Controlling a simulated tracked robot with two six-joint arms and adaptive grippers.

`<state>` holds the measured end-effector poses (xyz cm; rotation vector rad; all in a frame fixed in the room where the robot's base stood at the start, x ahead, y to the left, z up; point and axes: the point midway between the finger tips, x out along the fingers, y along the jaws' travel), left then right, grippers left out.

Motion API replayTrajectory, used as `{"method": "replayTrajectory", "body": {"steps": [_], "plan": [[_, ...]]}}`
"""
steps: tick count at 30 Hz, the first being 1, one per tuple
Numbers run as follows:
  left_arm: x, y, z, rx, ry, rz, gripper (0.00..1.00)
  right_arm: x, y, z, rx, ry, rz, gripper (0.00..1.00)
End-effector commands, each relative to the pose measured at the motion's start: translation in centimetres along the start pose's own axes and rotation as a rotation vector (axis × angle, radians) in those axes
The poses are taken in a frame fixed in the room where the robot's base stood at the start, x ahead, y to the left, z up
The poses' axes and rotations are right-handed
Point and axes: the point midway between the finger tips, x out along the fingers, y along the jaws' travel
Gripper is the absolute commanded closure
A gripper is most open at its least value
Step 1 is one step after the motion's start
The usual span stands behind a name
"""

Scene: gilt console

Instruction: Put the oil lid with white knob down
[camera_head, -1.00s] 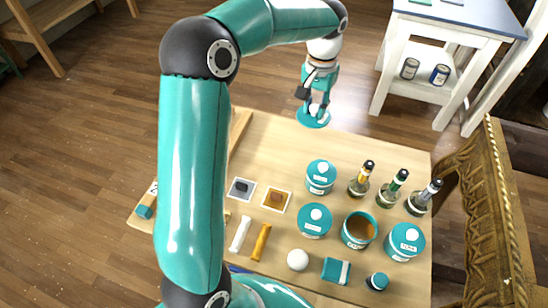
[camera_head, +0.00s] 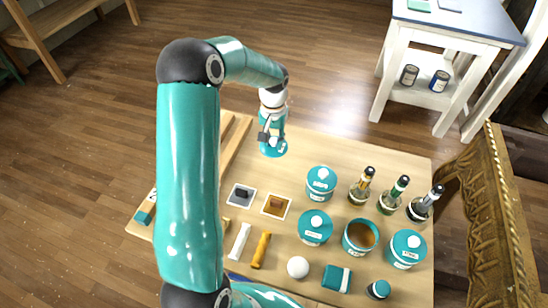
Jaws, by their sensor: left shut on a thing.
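My left gripper (camera_head: 270,138) is shut on a round teal lid with a white knob (camera_head: 275,152), which hangs level over the back left part of the wooden table. The frames do not clearly show whether the lid touches the table. An open teal tin (camera_head: 349,244) with brown contents stands front right of it, without a lid. Closed teal tins with white knobs stand around it: one behind (camera_head: 320,187), one to the left (camera_head: 314,231) and one to the right (camera_head: 402,252). My right gripper is not in view.
Three stoppered bottles (camera_head: 391,197) stand at the right. Two small framed squares (camera_head: 240,195) lie left of the tins, with a white tube (camera_head: 240,241) and an amber tube (camera_head: 261,250) in front. A white ball (camera_head: 298,267) lies near the front. The back of the tabletop is clear.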

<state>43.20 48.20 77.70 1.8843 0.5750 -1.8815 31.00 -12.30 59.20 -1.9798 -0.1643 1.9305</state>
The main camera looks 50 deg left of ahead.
Motion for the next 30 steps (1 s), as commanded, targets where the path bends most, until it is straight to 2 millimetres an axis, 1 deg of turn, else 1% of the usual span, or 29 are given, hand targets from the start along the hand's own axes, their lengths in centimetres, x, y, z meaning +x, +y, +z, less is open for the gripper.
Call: {"method": "replayTrajectory", "body": {"steps": [1,4,6,11,19,21,30], "plan": [[1.3,0.0,0.1,0.000,-0.005,0.000,1.00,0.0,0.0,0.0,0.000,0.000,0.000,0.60],[2.9,0.0,0.1,0.000,-0.003,0.000,1.00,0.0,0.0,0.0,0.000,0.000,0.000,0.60],[3.6,0.0,0.0,-0.001,-0.001,-0.001,1.00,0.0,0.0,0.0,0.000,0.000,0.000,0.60],[4.4,0.0,0.0,0.000,-0.001,-0.001,1.00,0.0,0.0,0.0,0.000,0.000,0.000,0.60],[7.9,0.0,0.1,0.000,-0.003,0.000,1.00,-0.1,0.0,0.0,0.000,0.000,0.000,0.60],[8.3,0.0,0.0,-0.001,0.000,0.000,1.00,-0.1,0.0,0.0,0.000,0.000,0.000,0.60],[8.5,0.0,0.0,0.000,0.001,0.000,1.00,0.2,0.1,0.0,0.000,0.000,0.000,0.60]]}}
